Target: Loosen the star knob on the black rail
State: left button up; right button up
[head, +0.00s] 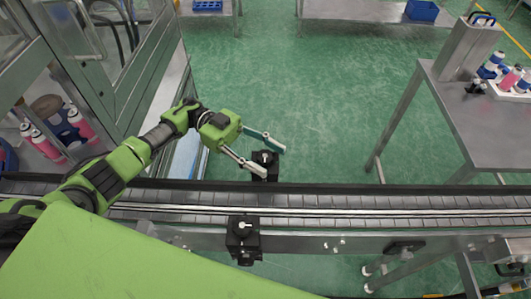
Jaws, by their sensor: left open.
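The conveyor with its dark rail (400,188) runs across the picture. A black clamp block (266,158) with a small pale top stands at the rail's far side. A similar black clamp block (243,236) with a pale handle-like piece on top sits on the near side. Which of the two bears the star knob is too small to tell. My left gripper (272,160) is open, its two fingers spread on either side of the far block's top. Whether the fingers touch it I cannot tell. My right gripper is not in view.
A steel table (490,125) at the right holds a small dark piece (476,87) and a white tray (505,90) of pink, white and blue cans. A glass-sided machine (100,70) stands at the left, with cans inside. Green floor beyond the conveyor is free.

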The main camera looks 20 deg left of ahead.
pick_arm(q)
jog(key=c, duration=1.1)
jog(key=n+t+p, duration=0.1)
jog(key=t+p, duration=0.1)
jog(key=n+t+p, duration=0.1)
jog(key=p, duration=0.1)
jog(key=n+t+p, duration=0.1)
jog(key=t+p, duration=0.1)
jog(key=shift+s+r+n+t+h+p, duration=0.1)
jog(key=shift+r+n+t+h+p, duration=0.2)
jog(key=shift+h, duration=0.1)
jog(key=shift+f+n+t+p, duration=0.2)
jog(key=shift+n+t+p, duration=0.3)
jog(key=shift+t, duration=0.3)
jog(key=o, duration=1.1)
jog(key=a, duration=1.2)
jog(key=shift+s, duration=0.35)
